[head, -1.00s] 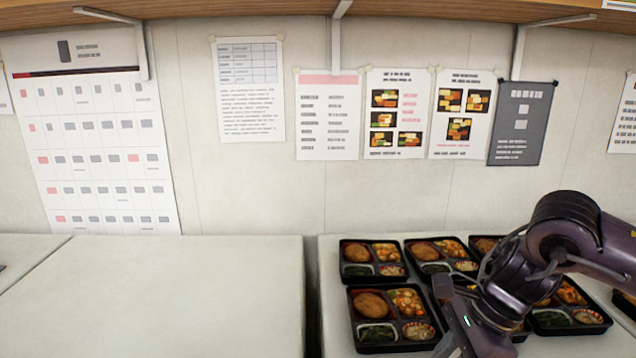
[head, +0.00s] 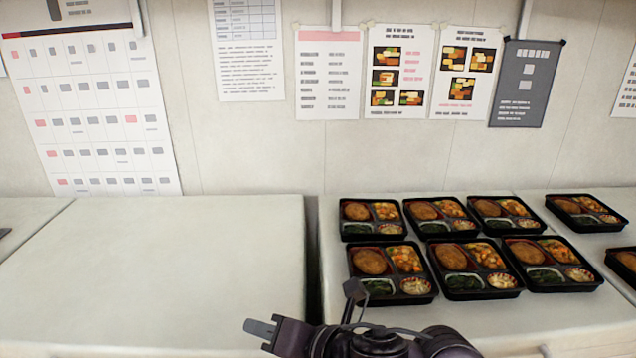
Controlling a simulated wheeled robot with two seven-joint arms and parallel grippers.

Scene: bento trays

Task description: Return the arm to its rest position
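My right arm lies low along the bottom edge of the head view, in front of the bento trays. Its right gripper (head: 264,330) points left, over the front of the bare left counter and the gap. I see it from the side, so I cannot tell whether its fingers are open or shut. No tray or food shows in it. My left gripper and arm are not in view.
Several black bento trays (head: 391,298) with food stand in two rows on the right counter (head: 336,318). More trays (head: 586,226) stand farther right. The left counter (head: 165,270) is bare. A dark gap separates the counters. Posters hang on the wall behind.

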